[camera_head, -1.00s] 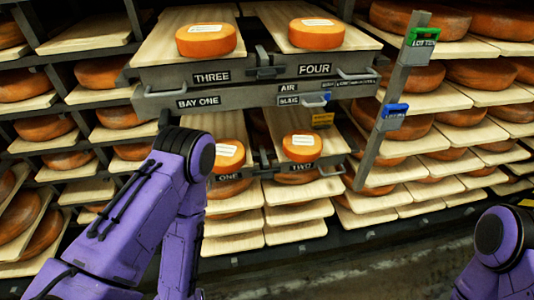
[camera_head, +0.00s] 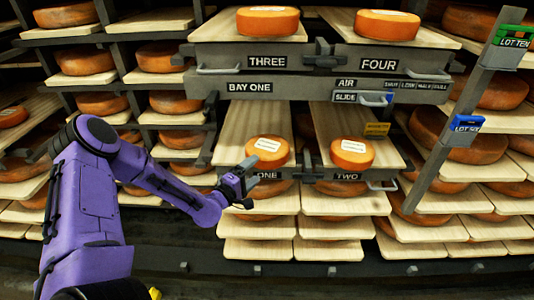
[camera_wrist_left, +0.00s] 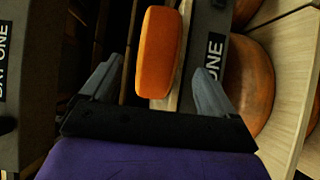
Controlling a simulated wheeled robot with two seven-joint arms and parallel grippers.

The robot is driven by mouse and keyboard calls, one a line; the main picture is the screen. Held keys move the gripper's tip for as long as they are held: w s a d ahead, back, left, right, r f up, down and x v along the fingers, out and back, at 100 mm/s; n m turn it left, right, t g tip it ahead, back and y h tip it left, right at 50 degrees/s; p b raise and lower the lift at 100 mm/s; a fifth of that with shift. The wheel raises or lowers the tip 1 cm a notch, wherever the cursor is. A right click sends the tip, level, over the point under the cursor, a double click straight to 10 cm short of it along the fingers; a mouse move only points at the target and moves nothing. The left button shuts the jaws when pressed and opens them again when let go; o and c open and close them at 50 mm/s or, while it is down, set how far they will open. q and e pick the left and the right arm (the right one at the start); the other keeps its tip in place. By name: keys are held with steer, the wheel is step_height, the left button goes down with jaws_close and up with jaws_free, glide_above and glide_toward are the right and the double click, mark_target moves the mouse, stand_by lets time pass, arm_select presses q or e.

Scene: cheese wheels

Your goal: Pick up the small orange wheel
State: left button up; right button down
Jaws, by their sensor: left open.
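Two small orange wheels with white labels sit on the lower boards in the head view. One wheel (camera_head: 267,153) is on the board marked ONE, and the other wheel (camera_head: 352,155) is on the board marked TWO. My left gripper (camera_head: 249,184) is open at the front left of board ONE, close to its wheel. In the left wrist view, the orange wheel of ONE (camera_wrist_left: 158,52) shows edge-on ahead of the open, empty left gripper (camera_wrist_left: 158,68), between the lines of its fingers. I cannot tell the exact gap. My right gripper is out of view.
Boards THREE and FOUR above hold larger wheels (camera_head: 268,22) (camera_head: 387,25). The grey BAY ONE beam (camera_head: 310,88) crosses above the lower boards. A slanted post (camera_head: 462,125) with green and blue tags stands at right. Racks of big wheels surround the bay.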

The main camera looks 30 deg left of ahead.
mark_target(261, 164)
arm_select(q)
steer(key=w, duration=0.4)
steer(key=shift+w+d, duration=0.35)
steer(key=shift+s+r, duration=0.1)
steer(key=shift+r, duration=0.05)
steer(key=c, duration=1.5)
steer(key=shift+r, duration=0.15)
jaws_close()
